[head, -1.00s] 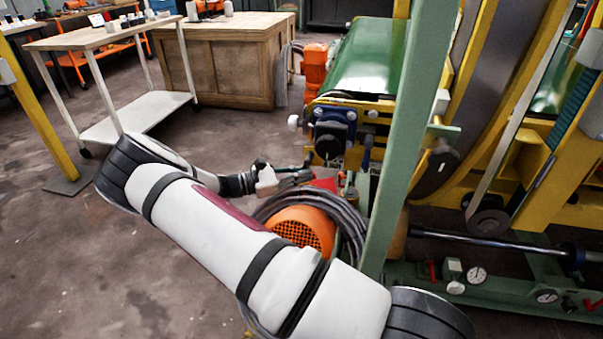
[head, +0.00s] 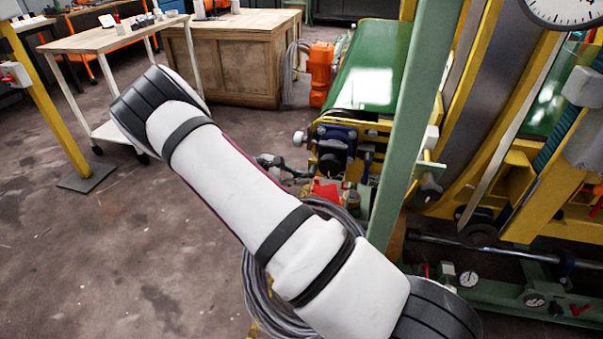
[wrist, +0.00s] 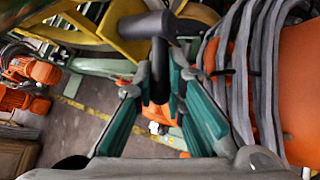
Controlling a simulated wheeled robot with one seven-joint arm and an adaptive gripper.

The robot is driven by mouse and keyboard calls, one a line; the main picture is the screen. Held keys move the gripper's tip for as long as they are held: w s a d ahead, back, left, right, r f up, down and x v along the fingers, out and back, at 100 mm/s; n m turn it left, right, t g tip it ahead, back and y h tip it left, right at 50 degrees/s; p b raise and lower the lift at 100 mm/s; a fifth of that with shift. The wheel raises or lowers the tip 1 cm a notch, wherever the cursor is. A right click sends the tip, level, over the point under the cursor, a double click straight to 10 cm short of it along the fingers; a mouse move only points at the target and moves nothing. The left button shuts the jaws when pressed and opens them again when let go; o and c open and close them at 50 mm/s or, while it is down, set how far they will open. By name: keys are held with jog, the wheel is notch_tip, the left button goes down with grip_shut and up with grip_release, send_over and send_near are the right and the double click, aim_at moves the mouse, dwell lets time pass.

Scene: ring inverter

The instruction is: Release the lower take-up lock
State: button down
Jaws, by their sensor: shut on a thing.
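In the wrist view my gripper (wrist: 160,88) reaches up to a dark, upright lever (wrist: 159,70), with its two teal-padded fingers on either side. The fingers are closed around the lever's lower part. A thick dark cylinder (wrist: 146,25) joins the lever's top. I take this lever to be the take-up lock's handle; no label shows. In the head view my forearm hides most of the wrist. A small part of my gripper (head: 290,171) shows beside the front end of the green-belt conveyor (head: 365,70). The lever's hold cannot be made out there.
Coiled grey hoses (head: 262,290) lie beneath my arm; in the wrist view they run close on the right. A green upright post (head: 408,130) stands right of the conveyor end. A small red part (head: 325,190) sits below it. Open floor lies to the left.

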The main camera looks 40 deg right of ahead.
jog(key=shift+w+a+r+m+t+y+p, duration=0.15)
jog(key=shift+r+m+t+y+p, duration=0.25)
jog(key=shift+t+y+p, duration=0.45)
jog(key=c, duration=1.9)
grip_release()
jog(key=v, duration=1.2)
